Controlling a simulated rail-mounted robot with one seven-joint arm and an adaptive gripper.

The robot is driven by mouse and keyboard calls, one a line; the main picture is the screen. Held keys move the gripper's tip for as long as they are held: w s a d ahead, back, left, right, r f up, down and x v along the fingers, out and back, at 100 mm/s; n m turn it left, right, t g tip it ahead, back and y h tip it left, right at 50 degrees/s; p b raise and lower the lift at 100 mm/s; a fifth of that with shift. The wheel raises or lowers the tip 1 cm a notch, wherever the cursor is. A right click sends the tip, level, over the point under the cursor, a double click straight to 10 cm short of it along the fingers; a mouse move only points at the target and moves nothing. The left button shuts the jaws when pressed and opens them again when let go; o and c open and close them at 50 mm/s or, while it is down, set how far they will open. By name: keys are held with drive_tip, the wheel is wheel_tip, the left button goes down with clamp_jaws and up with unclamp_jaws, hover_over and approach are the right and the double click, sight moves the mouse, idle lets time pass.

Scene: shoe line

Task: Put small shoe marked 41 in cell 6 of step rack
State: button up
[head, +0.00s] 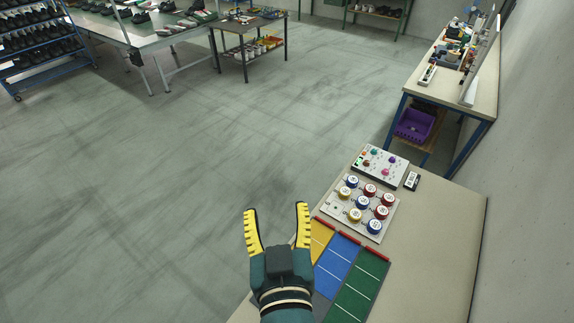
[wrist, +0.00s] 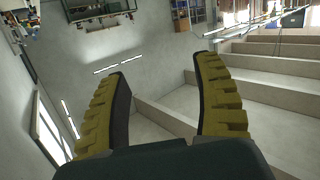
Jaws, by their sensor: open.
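My gripper (head: 276,208) is open and empty in the head view, its two yellow ribbed fingers spread above the left edge of the near beige table. It also shows open in the wrist view (wrist: 163,66), with nothing between the fingers. Pale broad steps (wrist: 270,68) rise at the right of the wrist view; I cannot tell whether they are the step rack, and no cell numbers are readable. A small black item with a pale mark (head: 411,181) lies on the near table, right of the button panel; I cannot tell whether it is the shoe marked 41.
The near table (head: 440,235) holds a button panel (head: 379,166), a board of numbered round pieces (head: 367,209) and coloured lane mats (head: 338,262). A workbench (head: 483,99) stands at upper right. Shoes fill a blue rack (head: 73,62) at upper left. The floor between is clear.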

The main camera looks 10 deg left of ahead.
drive_tip(key=s+d+r+m+t+h, duration=0.1)
drive_tip(key=s+d+r+t+h, duration=0.1)
drive_tip(key=d+r, duration=0.3)
drive_tip(key=s+d+r+m+t+h, duration=0.1)
drive_tip(key=d+r+t, duration=0.3)
drive_tip(key=r, duration=0.9)
drive_tip(key=shift+s+d+r+m+t+h, duration=0.35)
drive_tip(key=shift+s+d+m, duration=0.45)
drive_tip(key=shift+d, duration=0.3)
drive_tip(key=shift+f, duration=0.1)
